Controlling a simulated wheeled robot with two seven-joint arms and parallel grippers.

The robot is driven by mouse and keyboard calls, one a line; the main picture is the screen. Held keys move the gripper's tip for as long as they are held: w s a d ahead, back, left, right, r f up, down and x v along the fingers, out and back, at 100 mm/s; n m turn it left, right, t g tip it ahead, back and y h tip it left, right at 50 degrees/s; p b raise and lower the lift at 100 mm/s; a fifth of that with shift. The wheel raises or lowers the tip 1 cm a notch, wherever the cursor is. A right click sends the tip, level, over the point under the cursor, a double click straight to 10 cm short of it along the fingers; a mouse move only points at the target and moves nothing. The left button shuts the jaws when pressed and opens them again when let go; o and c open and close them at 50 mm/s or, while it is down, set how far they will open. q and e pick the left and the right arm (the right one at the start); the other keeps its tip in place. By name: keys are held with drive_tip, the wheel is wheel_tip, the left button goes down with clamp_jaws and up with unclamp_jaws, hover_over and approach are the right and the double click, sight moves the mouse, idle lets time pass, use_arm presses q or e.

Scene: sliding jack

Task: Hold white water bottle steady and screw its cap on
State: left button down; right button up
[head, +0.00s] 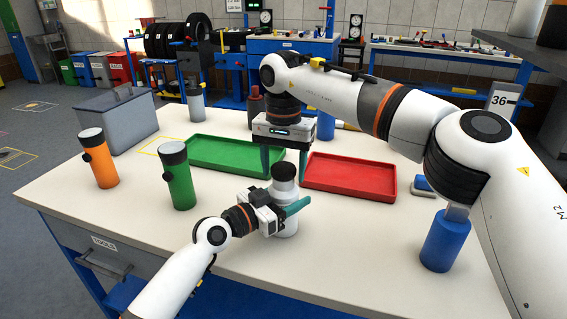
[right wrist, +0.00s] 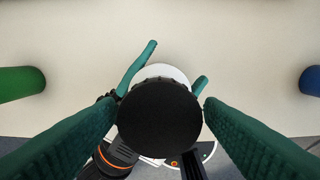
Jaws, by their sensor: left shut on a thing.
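The white water bottle (head: 286,225) stands upright on the near part of the table. Its black cap (head: 284,171) sits on top; how tightly it is seated cannot be told. The cap fills the middle of the right wrist view (right wrist: 160,118) and hides most of the bottle. My left gripper (head: 291,208) is shut on the bottle's body from the side. My right gripper (head: 284,176) points straight down over the bottle. It is open, with one finger on each side of the cap, and the right wrist view shows its fingers beside the cap's edges.
Green (head: 215,167) and red (head: 350,193) trays lie behind the bottle. Green (head: 178,182) and orange (head: 101,165) bottles stand to the left, near a grey box (head: 118,127). A blue bottle (head: 440,243) stands at right. The table front (head: 350,270) is clear.

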drive_tip(key=c, duration=0.9)
drive_tip(key=m, duration=1.7)
drive_tip(key=shift+m, duration=0.4)
drive_tip(key=m, duration=0.4)
drive_tip(key=shift+m, duration=0.3)
drive_tip(key=m, duration=0.8)
drive_tip(key=shift+m, duration=0.4)
drive_tip(key=m, duration=0.6)
drive_tip(key=o, duration=1.2)
drive_tip(key=shift+c, duration=0.2)
wheel_tip(320, 180, up, 12)
